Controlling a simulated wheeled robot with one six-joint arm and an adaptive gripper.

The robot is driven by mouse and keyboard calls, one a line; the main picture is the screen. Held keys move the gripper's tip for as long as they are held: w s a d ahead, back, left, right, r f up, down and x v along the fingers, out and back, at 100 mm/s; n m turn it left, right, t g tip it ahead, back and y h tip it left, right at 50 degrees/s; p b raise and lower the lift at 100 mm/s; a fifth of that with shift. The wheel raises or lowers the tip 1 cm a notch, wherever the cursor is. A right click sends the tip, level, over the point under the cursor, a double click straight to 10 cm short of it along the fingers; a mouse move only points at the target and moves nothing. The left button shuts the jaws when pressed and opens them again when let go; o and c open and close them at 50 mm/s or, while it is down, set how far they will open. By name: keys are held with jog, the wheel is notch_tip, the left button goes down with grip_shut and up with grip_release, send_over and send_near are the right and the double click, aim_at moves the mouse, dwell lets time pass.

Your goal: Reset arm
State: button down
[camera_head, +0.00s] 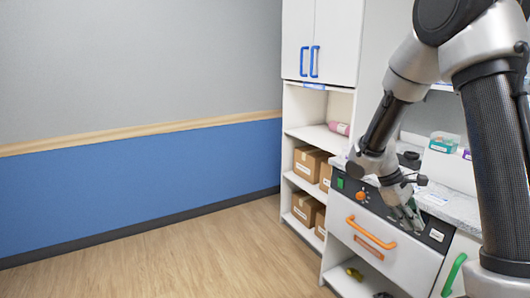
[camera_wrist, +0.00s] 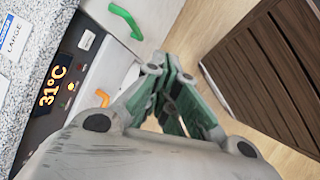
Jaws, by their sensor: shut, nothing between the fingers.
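My gripper (camera_head: 411,218) is shut and empty in front of the counter unit at the right of the head view. In the wrist view its green-sided fingers (camera_wrist: 172,72) meet in the middle of the picture, with floor and the cabinet front beyond them. My arm hangs from the top right of the head view and bends down to the gripper.
A control panel (camera_wrist: 48,92) reading 31°C sits by the speckled counter (camera_wrist: 18,50). Below it is a white drawer with an orange handle (camera_head: 371,233). Shelves hold cardboard boxes (camera_head: 308,163). A brown slatted cabinet (camera_wrist: 270,75) shows in the wrist view. The wooden floor (camera_head: 170,260) at left is clear.

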jog(key=s+a+r+m+t+y, duration=0.2)
jog(key=s+r+m+t+y, duration=0.1)
jog(key=s+r, duration=0.6)
jog(key=s+a+r+m+t+y, duration=0.3)
jog(key=s+r+m+t, duration=0.1)
jog(key=s+r, duration=0.5)
jog(key=shift+s+m, duration=0.5)
jog(key=shift+s, duration=0.15)
jog(key=shift+r, duration=0.1)
